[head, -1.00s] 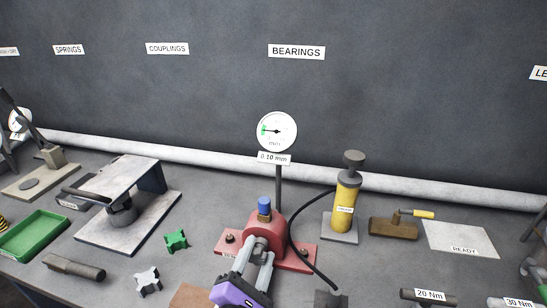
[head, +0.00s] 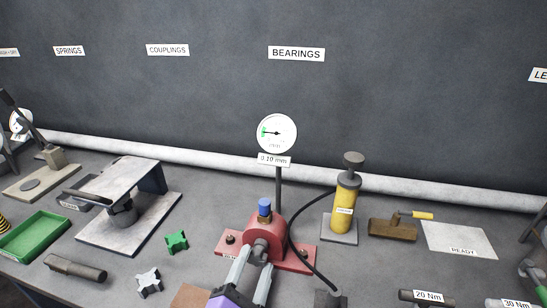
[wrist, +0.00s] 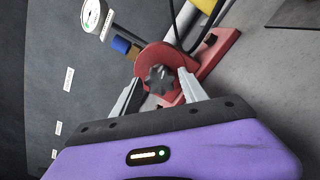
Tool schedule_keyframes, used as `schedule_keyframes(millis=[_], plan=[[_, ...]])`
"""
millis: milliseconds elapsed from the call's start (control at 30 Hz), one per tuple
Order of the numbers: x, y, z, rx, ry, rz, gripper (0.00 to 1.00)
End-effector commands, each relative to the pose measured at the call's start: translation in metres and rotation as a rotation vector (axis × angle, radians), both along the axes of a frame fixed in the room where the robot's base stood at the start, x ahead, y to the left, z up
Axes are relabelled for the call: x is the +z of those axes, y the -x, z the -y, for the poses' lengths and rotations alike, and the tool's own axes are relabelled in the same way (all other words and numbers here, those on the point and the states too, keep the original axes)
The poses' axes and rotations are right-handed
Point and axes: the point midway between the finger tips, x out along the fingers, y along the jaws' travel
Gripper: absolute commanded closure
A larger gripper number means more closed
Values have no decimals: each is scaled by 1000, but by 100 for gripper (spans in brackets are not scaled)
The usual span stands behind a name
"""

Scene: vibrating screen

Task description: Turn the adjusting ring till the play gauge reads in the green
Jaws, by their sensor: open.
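The adjusting ring is a dark, lobed ring (head: 260,250) on the front of a red bearing housing (head: 272,234). It also shows in the wrist view (wrist: 160,80). My gripper (head: 254,268) is open and empty, just in front of the ring. In the wrist view its two grey fingers (wrist: 159,88) stand apart on either side of the ring, with a gap to it. The play gauge (head: 276,133) is a white dial on a post behind the housing. Its needle points left, at the small green band. The plate below reads about 0.10 mm.
A yellow cylinder (head: 346,195) stands right of the housing, with a black hose curving between. A brown block (head: 392,229) and a READY mat (head: 460,238) lie further right. Left are a green star-shaped piece (head: 176,241) and a press-like stand (head: 125,190).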

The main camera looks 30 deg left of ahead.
Motion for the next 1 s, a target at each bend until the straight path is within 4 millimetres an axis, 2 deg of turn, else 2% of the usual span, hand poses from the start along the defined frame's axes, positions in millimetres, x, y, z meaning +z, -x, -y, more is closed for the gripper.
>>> schedule_keyframes(millis=[400,767,800,867,1000], plan=[[1,30,7,1,0,0,49],[1,35,8,0,-1,1,49],[1,35,8,0,-1,1,47],[1,35,8,0,-1,1,35],[1,35,8,0,-1,1,35]])
